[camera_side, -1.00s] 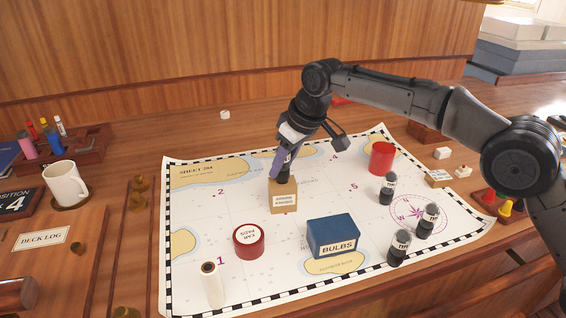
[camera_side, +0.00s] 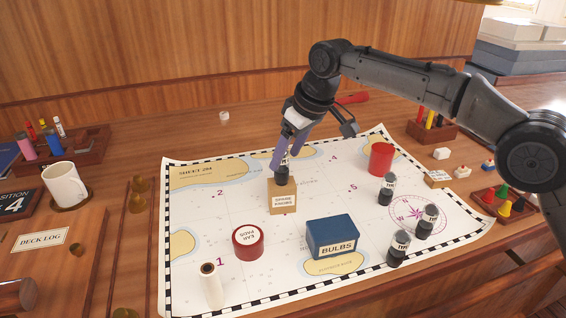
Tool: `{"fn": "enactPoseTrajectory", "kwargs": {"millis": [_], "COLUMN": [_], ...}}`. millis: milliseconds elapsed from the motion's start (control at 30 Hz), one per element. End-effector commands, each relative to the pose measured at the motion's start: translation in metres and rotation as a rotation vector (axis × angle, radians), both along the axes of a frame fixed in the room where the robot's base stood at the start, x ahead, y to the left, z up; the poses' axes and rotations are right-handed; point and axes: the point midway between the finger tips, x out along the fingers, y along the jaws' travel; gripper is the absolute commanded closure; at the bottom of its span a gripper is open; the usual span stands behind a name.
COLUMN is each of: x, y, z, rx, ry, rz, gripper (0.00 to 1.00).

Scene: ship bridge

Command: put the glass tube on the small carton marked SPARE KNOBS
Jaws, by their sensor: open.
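The small carton marked SPARE KNOBS (camera_side: 284,201) stands on the chart, left of its middle. A glass tube (camera_side: 281,178) with a dark lower end stands upright on top of the carton; its upper part is partly hidden by the fingers. My gripper (camera_side: 289,154) is open, with its purple-grey fingers pointing down around the tube's upper part. I cannot tell whether a finger still touches it. Several similar dark tubes with white labels, such as this one (camera_side: 398,250), stand on the right part of the chart.
A blue BULBS box (camera_side: 333,237), a round red tin (camera_side: 248,243), a pale roll (camera_side: 211,285) and a red cylinder (camera_side: 381,159) stand on the chart. A mug (camera_side: 64,184) is at the left. The chart's upper left is clear.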

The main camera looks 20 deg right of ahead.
Motion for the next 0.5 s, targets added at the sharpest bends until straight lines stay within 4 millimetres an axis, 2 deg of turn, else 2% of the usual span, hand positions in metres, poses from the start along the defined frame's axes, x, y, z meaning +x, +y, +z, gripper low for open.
{"fn": "enactPoseTrajectory", "kwargs": {"millis": [33,200,400,500], "x": [-0.003,-0.014,-0.023,-0.025], "y": [-0.003,-0.01,-0.016,-0.017], "z": [0.013,0.044,0.068,0.074], "rx": [0.003,0.001,0.001,0.0], "ry": [-0.006,-0.003,-0.001,0.0], "rz": [0.0,0.0,-0.001,-0.001], "gripper": [0.3,0.3,0.3,0.3]}}
